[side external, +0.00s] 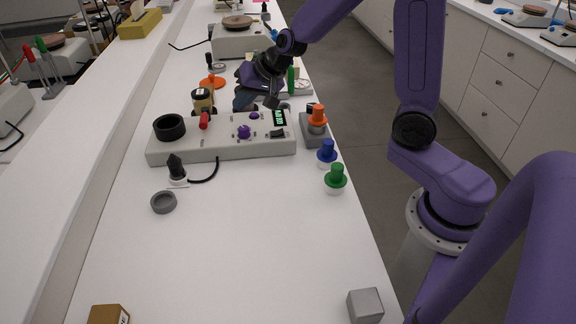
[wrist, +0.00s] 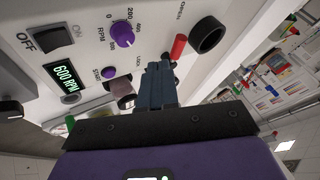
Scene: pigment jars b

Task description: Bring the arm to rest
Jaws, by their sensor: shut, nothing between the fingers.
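My gripper (side external: 241,103) is above the far edge of the grey control box (side external: 222,149) in the side view, behind its panel. In the wrist view the blue fingers of my gripper (wrist: 158,68) are together with nothing between them. They point toward the panel, near a red-capped lever (wrist: 178,47) and a brownish jar (wrist: 122,92). I cannot tell whether they touch anything. The box's display (wrist: 64,73) reads 600 RPM, with a purple knob (wrist: 122,33) beside it.
A black ring (side external: 169,127) is on the box's left end. Orange (side external: 317,116), blue (side external: 327,151) and green (side external: 335,177) stoppered items line the right bench edge. A grey ring (side external: 163,203) and grey cube (side external: 365,305) sit nearer. The bench middle in front is clear.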

